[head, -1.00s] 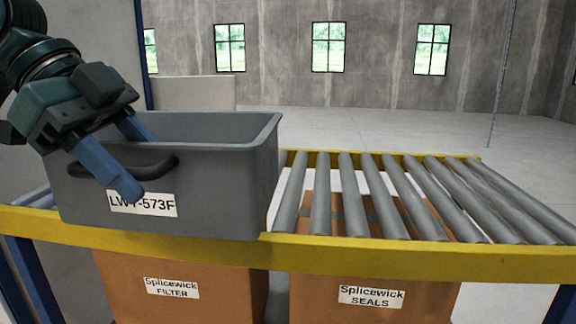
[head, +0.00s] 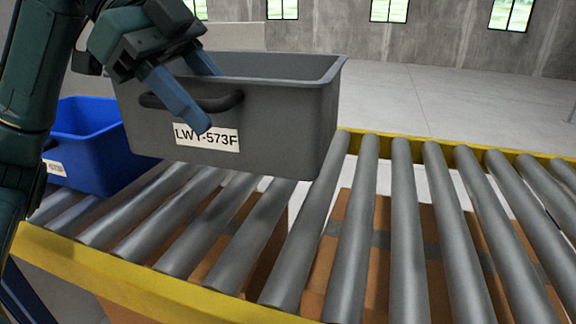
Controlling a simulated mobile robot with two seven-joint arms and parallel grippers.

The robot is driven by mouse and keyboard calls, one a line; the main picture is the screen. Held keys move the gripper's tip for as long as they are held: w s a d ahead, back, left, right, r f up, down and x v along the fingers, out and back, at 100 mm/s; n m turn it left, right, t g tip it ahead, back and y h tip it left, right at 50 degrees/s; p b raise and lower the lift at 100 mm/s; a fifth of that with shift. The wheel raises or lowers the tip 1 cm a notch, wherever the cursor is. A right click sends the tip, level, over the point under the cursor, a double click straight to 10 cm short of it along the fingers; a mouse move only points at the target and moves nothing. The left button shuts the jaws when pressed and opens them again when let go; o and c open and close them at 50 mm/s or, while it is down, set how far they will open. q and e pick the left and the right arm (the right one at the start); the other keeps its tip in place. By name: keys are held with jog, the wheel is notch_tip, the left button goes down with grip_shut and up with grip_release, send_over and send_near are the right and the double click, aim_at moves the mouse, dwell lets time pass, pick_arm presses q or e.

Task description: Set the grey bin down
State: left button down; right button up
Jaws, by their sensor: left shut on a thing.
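The grey bin (head: 270,130) with a white label reading "LWY-573F" is in the upper left of the head view. My left gripper (head: 205,98) is shut on the near wall of the bin at its dark handle, one blue finger outside and one inside. The bin appears roughly level above the rollers (head: 315,215) of the conveyor; a shadow lies on the rollers below it. Whether its far bottom edge touches the rollers is hidden. My right gripper is not in view.
A blue bin (head: 92,150) stands on the rollers at the left, partly behind my arm and close to the grey bin. Yellow rails (head: 130,285) edge the conveyor. Cardboard boxes (head: 380,240) sit below the rollers. The rollers to the right are empty.

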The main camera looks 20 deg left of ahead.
aim_at(140, 95)
pick_arm(q)
notch_tip(140, 95, down, 10)
jog(key=b, duration=0.1)
jog(key=shift+s+r, duration=0.15)
dwell(0.4)
jog(key=shift+b, duration=0.3)
jog(key=c, duration=0.7)
grip_release()
jog(key=shift+f, duration=0.2)
jog(key=p+v, duration=0.1)
jog(key=v, duration=1.1)
jog(key=shift+r, duration=0.1)
